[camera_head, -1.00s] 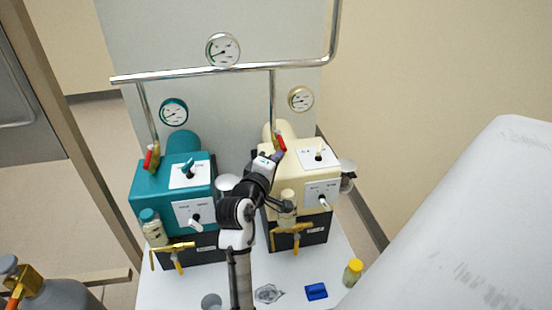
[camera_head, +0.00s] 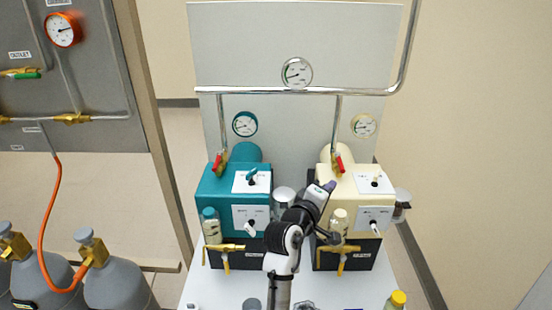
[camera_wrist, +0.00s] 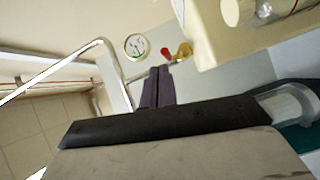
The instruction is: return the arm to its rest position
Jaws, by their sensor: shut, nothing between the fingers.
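My arm reaches up from the bottom of the head view, in front of the gap between a teal unit (camera_head: 216,187) and a cream unit (camera_head: 348,192). My gripper (camera_head: 329,186) is at its upper end, beside the left edge of the cream unit in the picture. In the wrist view, the two dark purple fingers of my gripper (camera_wrist: 157,88) lie side by side, shut with nothing between them. Whether they touch the cream unit cannot be told.
A round gauge (camera_head: 297,73) sits on a metal pipe (camera_head: 350,91) behind the units. A yellow-capped vial (camera_head: 397,299) is at lower right. Grey cylinders (camera_head: 118,283) with an orange hose stand at left.

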